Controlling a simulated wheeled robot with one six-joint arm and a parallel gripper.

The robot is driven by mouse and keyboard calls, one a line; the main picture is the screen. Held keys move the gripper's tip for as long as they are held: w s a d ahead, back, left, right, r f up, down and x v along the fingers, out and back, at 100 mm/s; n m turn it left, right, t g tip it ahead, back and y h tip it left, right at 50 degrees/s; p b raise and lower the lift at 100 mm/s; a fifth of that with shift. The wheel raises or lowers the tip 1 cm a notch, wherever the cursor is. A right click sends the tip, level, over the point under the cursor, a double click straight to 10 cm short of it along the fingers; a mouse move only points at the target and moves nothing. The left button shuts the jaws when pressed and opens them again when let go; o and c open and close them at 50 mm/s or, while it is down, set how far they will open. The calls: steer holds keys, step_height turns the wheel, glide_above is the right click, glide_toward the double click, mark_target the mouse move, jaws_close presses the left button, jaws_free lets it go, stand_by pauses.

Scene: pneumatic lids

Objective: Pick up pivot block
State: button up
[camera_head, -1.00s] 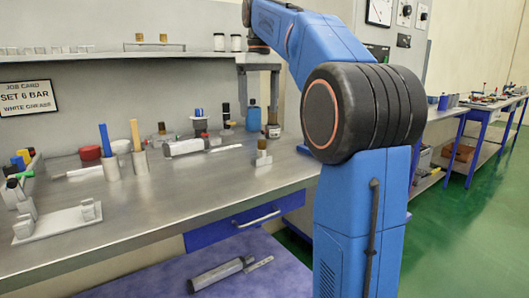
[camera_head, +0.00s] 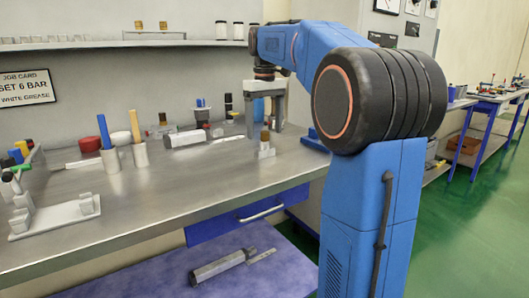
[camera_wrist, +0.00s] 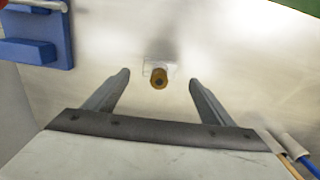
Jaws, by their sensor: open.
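A small pale block with a brass-coloured round top, which I take as the pivot block (camera_head: 266,152), stands upright on the metal bench near its right part. It also shows in the wrist view (camera_wrist: 147,70), with the brass top facing the camera. My gripper (camera_head: 264,128) points down above the block, with its fingers apart. In the wrist view the block appears between the two open fingertips, near their level in the picture, and nothing is held. I cannot tell the exact height of the fingertips above it.
Bottles and a grey cylinder (camera_head: 186,138) stand behind and left of the block. Two pale holders with blue and yellow handles (camera_head: 140,155) stand further left, near a white fixture (camera_head: 55,217). Bench around the block is clear.

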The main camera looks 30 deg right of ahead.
mark_target(264, 140)
steer(key=shift+w+f, duration=0.1)
steer(key=shift+f, duration=2.8)
steer(key=c, duration=1.3)
